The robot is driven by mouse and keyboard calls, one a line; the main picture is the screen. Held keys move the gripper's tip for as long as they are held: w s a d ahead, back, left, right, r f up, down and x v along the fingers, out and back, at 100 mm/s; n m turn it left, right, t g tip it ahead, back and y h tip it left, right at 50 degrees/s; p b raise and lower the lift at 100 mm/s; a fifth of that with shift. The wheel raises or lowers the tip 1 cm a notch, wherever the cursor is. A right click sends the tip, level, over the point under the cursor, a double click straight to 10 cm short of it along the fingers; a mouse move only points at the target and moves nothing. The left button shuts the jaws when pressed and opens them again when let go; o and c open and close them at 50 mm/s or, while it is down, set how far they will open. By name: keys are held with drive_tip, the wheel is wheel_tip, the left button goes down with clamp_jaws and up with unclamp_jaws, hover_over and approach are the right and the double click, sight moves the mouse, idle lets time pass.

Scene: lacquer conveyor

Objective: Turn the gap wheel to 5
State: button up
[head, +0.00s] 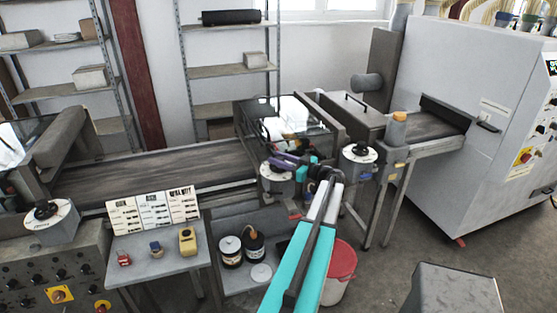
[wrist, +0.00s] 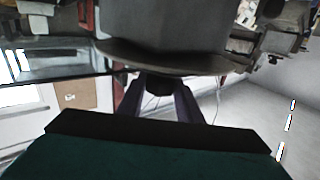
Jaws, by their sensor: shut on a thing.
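Three dark hand wheels on white round dials show in the head view: a left one (head: 45,210), a middle one (head: 266,168) on a grey box, and a right one (head: 360,151). I cannot read the dial numbers or tell which wheel is labelled gap. My gripper (head: 280,161) is at the middle wheel, its dark fingers shut on the wheel's black knob and partly hiding the dial. In the wrist view my gripper (wrist: 160,90) has its fingers close around a small dark knob, beneath the broad grey wheel or housing (wrist: 165,35).
A conveyor belt (head: 150,172) runs behind the wheels. A glass-covered coating unit (head: 290,120) stands behind the middle wheel. Label cards (head: 155,210) stand on a small table at the left.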

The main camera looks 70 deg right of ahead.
drive_tip(key=n+y, duration=0.1)
drive_tip(key=y, duration=0.1)
drive_tip(key=n+y, duration=0.1)
drive_tip(key=y, duration=0.1)
drive_tip(key=n+y+b, duration=0.1)
drive_tip(key=n+y, duration=0.1)
drive_tip(key=shift+d+f+y, duration=0.15)
drive_tip(key=shift+f+y, duration=0.15)
drive_tip(key=shift+f, duration=0.05)
drive_tip(key=shift+s+n+g+y+b, duration=0.1)
drive_tip(key=shift+n+g+y+b, duration=0.2)
drive_tip(key=shift+n+y+b, duration=0.7)
drive_tip(key=shift+a+r+n+y, duration=0.1)
drive_tip(key=shift+a+n+y, duration=0.15)
drive_tip(key=shift+y, duration=0.75)
drive_tip(key=o, duration=1)
drive_tip(key=shift+d, duration=0.1)
drive_tip(key=shift+o, duration=0.2)
drive_tip(key=shift+r, duration=0.1)
